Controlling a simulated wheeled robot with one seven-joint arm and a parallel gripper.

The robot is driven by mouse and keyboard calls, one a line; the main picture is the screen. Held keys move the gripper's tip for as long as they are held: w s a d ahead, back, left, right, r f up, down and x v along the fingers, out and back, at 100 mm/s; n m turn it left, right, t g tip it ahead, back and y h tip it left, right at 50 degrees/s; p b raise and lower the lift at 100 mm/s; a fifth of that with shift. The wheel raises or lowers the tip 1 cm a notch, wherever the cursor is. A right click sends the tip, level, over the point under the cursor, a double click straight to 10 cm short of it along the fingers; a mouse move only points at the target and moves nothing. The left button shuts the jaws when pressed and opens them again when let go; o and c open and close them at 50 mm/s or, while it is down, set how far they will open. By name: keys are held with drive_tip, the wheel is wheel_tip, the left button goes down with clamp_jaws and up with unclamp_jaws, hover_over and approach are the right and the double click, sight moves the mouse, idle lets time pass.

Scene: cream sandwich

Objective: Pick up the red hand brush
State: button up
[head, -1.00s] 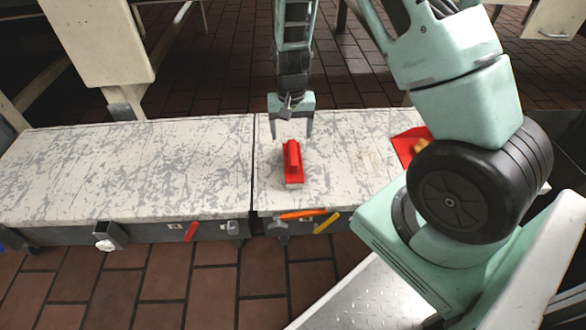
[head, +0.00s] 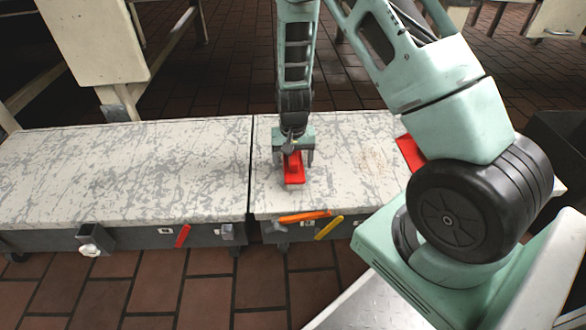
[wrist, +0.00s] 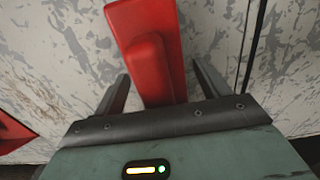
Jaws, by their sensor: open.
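The red hand brush (head: 294,175) lies on the pale, grey-streaked bench top, on the right section close to the gap between sections. My gripper (head: 294,160) is over the far part of the brush, pointing down. In the wrist view the brush (wrist: 150,45) runs between the two open fingers of my gripper (wrist: 160,85), with a finger on each side and space beside it. The fingers do not appear closed on it. The far part of the brush is partly hidden by my gripper in the head view.
Another red object (head: 409,152) lies on the bench to the right, partly hidden by my arm. Orange (head: 304,216) and yellow (head: 329,228) handles and a red one (head: 182,236) are at the bench's front edge. The left bench section (head: 120,170) is clear.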

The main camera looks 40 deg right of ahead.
drive_tip(key=c, duration=1.2)
drive_tip(key=shift+c, duration=0.2)
drive_tip(key=shift+r, duration=0.15)
wheel_tip(320, 180, up, 10)
drive_tip(key=p, duration=0.5)
